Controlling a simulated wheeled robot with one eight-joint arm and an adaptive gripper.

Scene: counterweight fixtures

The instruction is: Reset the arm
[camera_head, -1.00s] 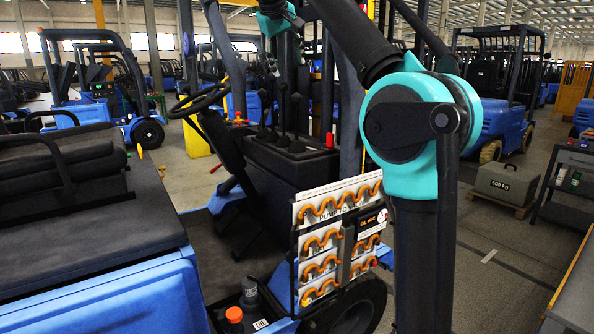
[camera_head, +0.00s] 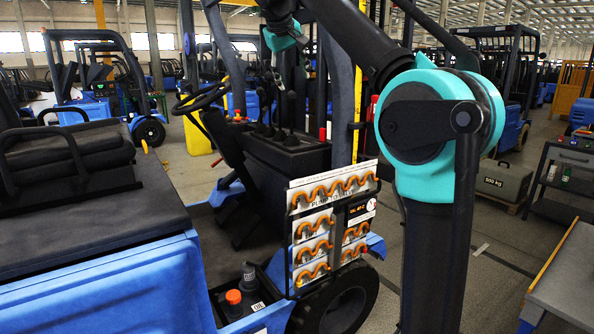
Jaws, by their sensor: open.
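My arm shows in the head view as a dark upright link with a large teal joint, and a dark link runs up to the top edge. Its far end comes down to a teal wrist at the upper middle. My gripper (camera_head: 279,84) hangs below that wrist, small and dark against the forklift's dark mast. Its jaws are open, and I see nothing held in them. It appears above the control levers (camera_head: 280,112) of the near blue forklift (camera_head: 110,285); whether it touches anything there I cannot tell.
A panel with orange wavy hoses (camera_head: 333,188) stands on the forklift's side. On the right are a grey weight block (camera_head: 503,181), a dark shelf cart (camera_head: 565,180) and a grey table (camera_head: 570,270). Floor between them is clear.

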